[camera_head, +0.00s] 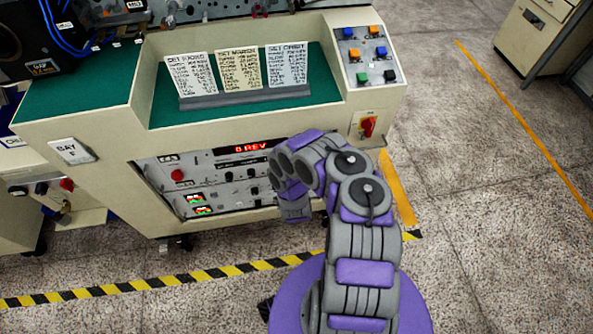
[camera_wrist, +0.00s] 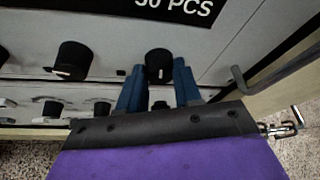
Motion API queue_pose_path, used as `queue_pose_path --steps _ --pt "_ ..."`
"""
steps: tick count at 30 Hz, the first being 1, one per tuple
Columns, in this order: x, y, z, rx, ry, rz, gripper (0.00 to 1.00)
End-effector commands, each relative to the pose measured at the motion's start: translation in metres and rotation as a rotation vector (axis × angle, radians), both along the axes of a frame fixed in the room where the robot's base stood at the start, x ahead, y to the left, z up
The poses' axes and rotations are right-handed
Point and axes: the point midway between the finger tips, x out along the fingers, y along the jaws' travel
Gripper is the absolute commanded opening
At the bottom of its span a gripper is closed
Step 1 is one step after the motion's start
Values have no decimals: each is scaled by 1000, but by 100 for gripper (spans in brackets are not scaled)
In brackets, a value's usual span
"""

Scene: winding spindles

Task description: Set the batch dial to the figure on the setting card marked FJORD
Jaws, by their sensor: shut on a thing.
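Three setting cards stand in a grey holder on the green top of the console in the head view. The left one (camera_head: 190,73) appears to be headed SET FJORD; its figures are too small to read. My gripper (camera_wrist: 157,76) has its blue fingers shut on a black knob (camera_wrist: 158,58) in the wrist view, one finger on each side. A black label above this knob reads PCS, after a figure cut by the frame edge that looks like 50 or 30. In the head view my arm hides the knob and the fingertips.
Another black knob (camera_wrist: 72,60) with a white mark sits to the left on the panel. A bent grey handle (camera_wrist: 238,78) lies to the right. A red display (camera_head: 250,148) reads 0 REV. A red switch (camera_head: 368,127) and coloured buttons (camera_head: 380,52) are at the console's right.

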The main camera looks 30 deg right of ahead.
Motion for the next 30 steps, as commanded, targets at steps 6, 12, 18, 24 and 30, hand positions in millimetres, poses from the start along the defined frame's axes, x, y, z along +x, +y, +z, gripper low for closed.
queue_pose_path --steps 6,12,18,24,30 --pt "2 4 -1 -196 56 2 3" --pt "0 5 -4 -378 113 4 3" --pt "2 7 -5 -559 162 3 3" --pt "2 7 -6 -725 210 5 3" --pt "1 8 -8 -851 249 8 3"
